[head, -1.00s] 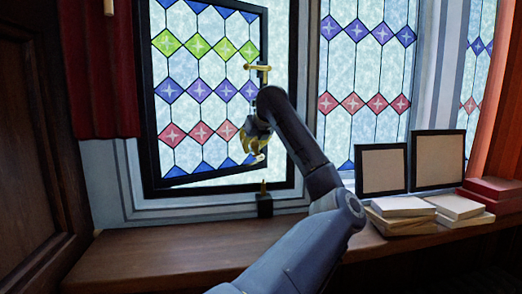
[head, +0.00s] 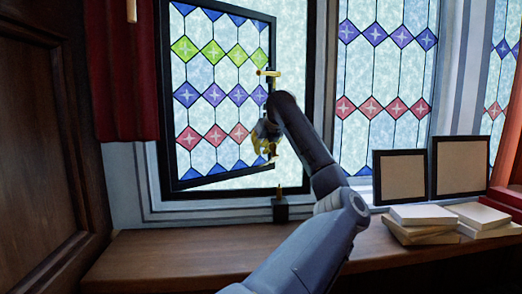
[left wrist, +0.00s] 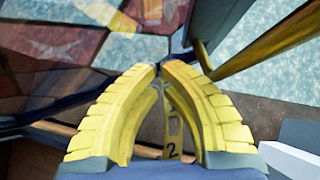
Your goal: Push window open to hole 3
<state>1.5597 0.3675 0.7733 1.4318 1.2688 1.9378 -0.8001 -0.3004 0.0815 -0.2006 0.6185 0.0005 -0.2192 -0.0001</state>
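The leaded window casement (head: 222,95) has a dark frame and coloured diamonds. It stands ajar, its lower edge slanting away from the fixed frame. A brass handle (head: 269,73) sits on its right edge. My left gripper (head: 268,155) has yellow fingers and is at the casement's lower right corner. In the left wrist view its fingertips (left wrist: 163,68) nearly meet and look shut on a narrow brass stay bar (left wrist: 173,130) marked 2. The other hole marks are hidden or too small to read. An upright brass pin (head: 279,191) stands on a black block (head: 280,211) below. My right gripper is not in view.
The wooden sill (head: 180,255) is clear at left. Two framed panels (head: 400,178) and stacked books (head: 425,215) stand at right. A red curtain (head: 118,75) hangs at left beside dark wood panelling (head: 40,150).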

